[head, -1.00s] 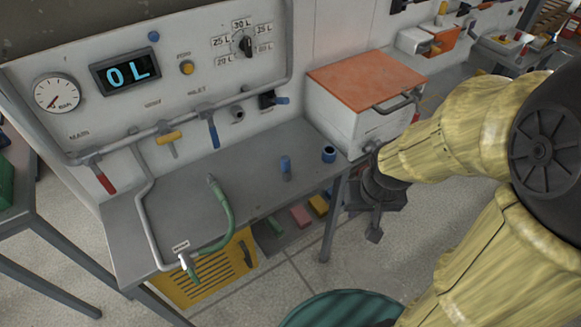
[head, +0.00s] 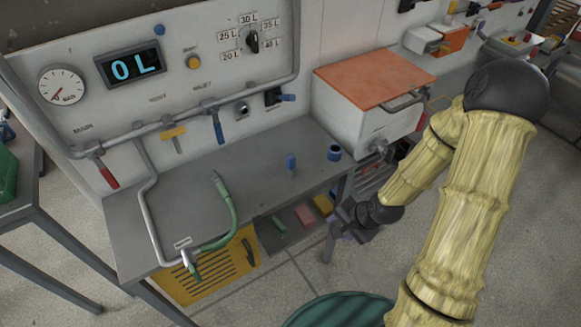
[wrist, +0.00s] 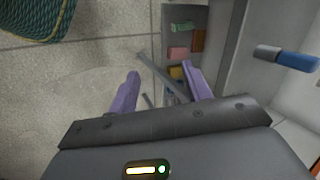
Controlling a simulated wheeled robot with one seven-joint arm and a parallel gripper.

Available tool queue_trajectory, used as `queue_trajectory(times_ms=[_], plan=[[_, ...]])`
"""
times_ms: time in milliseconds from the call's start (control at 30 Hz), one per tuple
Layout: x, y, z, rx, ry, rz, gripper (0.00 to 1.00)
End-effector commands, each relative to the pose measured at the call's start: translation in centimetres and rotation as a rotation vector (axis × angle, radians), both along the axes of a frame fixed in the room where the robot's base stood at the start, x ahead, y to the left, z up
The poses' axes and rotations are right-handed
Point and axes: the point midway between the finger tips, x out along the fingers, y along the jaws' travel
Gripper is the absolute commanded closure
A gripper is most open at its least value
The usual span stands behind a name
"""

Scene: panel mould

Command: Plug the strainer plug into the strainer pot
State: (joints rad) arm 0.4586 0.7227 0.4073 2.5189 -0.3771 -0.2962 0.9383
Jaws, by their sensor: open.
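The strainer plug (head: 291,162), a small upright piece with a blue top and grey lower part, stands on the grey bench. It also shows in the wrist view (wrist: 285,57), lying sideways in the picture at the upper right. A short blue cup with a dark opening (head: 334,153) stands near the bench's right end, and a round open port (head: 242,109) sits on the panel; I cannot tell which is the strainer pot. My gripper (wrist: 160,70) has its two purple fingers apart and nothing between them. In the head view it is low, beyond the bench's right front edge, apart from the plug.
A white box with an orange lid (head: 374,73) stands at the bench's right end. A green hose (head: 233,215) curves over the bench front. Valves and pipes line the panel behind. Coloured blocks (head: 304,215) lie on a low shelf. A green round basket (head: 340,310) is on the floor.

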Motion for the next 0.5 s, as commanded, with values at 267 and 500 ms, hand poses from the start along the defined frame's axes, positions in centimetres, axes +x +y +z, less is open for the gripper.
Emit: queue_trajectory(times_ms=[267, 500], plan=[[1.5, 4.7, -3.3, 0.464, 0.061, -0.374, 0.51], [4.3, 7.2, -1.8, 0.959, 0.133, -0.72, 0.51]])
